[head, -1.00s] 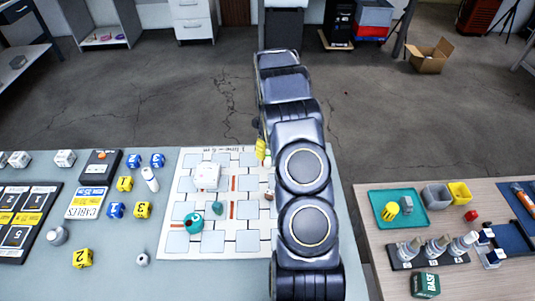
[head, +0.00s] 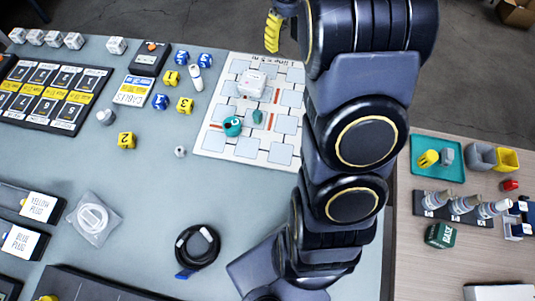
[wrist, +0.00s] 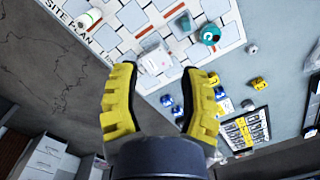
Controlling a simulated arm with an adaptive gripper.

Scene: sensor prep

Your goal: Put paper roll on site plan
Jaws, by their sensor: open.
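The site plan (head: 214,140) is a white board with grey squares and orange strips at the far side of the table; it also shows in the wrist view (wrist: 118,38). A white cylinder (wrist: 88,18) with a green end, apparently the paper roll, is on the plan near its titled edge in the wrist view. My arm hides that spot in the head view. My gripper (wrist: 160,72) is open and empty, above and apart from these things. One yellow finger (head: 271,32) shows in the head view, beyond the table's far edge.
On the plan are a white block (head: 252,83), a round teal object (head: 233,126) and a small dark-teal piece (head: 257,117). A white bottle-like cylinder (head: 195,78) and several numbered cubes stand left of it. A side table (head: 415,268) is at right.

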